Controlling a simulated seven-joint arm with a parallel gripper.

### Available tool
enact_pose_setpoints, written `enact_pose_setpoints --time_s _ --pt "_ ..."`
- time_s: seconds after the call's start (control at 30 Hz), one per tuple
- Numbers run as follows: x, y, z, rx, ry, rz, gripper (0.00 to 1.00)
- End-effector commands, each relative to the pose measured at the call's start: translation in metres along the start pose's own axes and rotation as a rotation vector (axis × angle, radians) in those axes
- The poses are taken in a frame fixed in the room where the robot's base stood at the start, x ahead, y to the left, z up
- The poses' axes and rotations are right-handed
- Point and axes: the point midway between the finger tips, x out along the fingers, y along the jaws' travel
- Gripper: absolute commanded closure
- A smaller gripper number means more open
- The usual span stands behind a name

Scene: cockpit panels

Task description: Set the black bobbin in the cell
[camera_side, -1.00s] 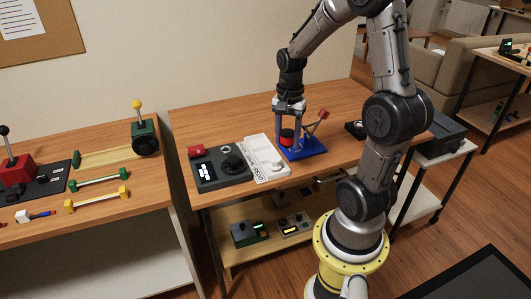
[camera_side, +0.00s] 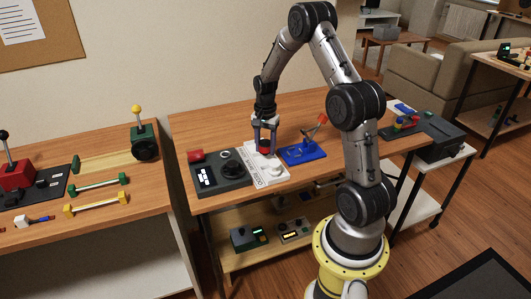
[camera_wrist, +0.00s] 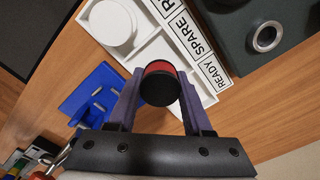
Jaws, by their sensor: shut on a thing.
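My gripper (camera_wrist: 159,86) is shut on the black bobbin (camera_wrist: 158,92), which has a red band. In the side view my gripper (camera_side: 266,140) points down and holds the bobbin (camera_side: 265,151) at the white tray (camera_side: 272,177). The wrist view shows the tray (camera_wrist: 146,20) beyond the bobbin, with cells and labels reading "READY" and "SPARE". A white round piece (camera_wrist: 112,22) occupies one cell. The bobbin hides part of the cell beside it. I cannot tell whether the bobbin touches the tray.
Bare wooden table lies behind the tray.

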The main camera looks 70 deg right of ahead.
Motion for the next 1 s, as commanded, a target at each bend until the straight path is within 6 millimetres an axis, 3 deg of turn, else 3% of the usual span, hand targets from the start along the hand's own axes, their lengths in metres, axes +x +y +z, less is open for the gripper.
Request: enact_pose_setpoints --time_s 0.17,0.57,0.6,0.63,1.0 --pt "0.024 0.001 0.001 0.0 -0.003 0.004 1.0" --pt "0.029 0.001 0.001 0.0 -0.002 0.002 1.0" --pt "0.029 0.001 0.001 0.0 -0.001 0.002 0.43" --pt "0.029 0.001 0.001 0.0 -0.002 0.002 0.37" --pt "0.024 0.001 0.001 0.0 -0.001 0.001 0.37"
